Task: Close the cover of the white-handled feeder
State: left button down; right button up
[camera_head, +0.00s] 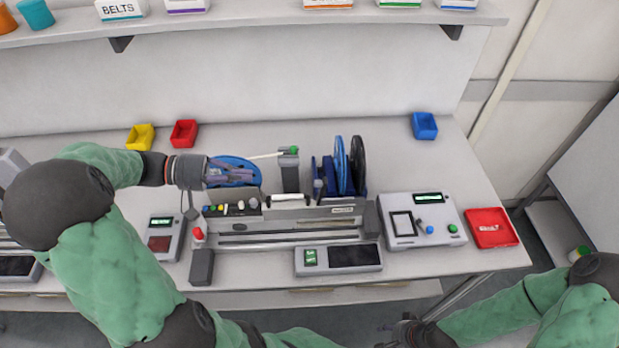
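The feeder (285,228) is a long grey unit on the bench, with a white handle (288,198) at the middle of its upper back edge. Whether its cover stands open is unclear from this angle. My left gripper (250,174) reaches in from the left, above and behind the feeder's left part, in front of a blue reel (240,163). It is to the left of the white handle and apart from it. Its fingers look close together, but their gap is hard to make out. My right gripper (398,328) is low in front of the bench, small and dark, away from the feeder.
A grey post with a green top (289,151) and upright blue and black reels (357,165) stand behind the feeder. A control box (405,240) and red tray (490,228) are to the right. Yellow, red and blue bins sit farther back.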

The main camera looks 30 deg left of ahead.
pick_arm(q)
jog(key=shift+w+d, duration=0.15)
jog(key=shift+d, duration=0.25)
jog(key=b, duration=0.2)
send_near(323, 182)
jog(key=x, duration=0.5)
jog(key=shift+d, duration=0.1)
jog(key=shift+r, duration=0.1)
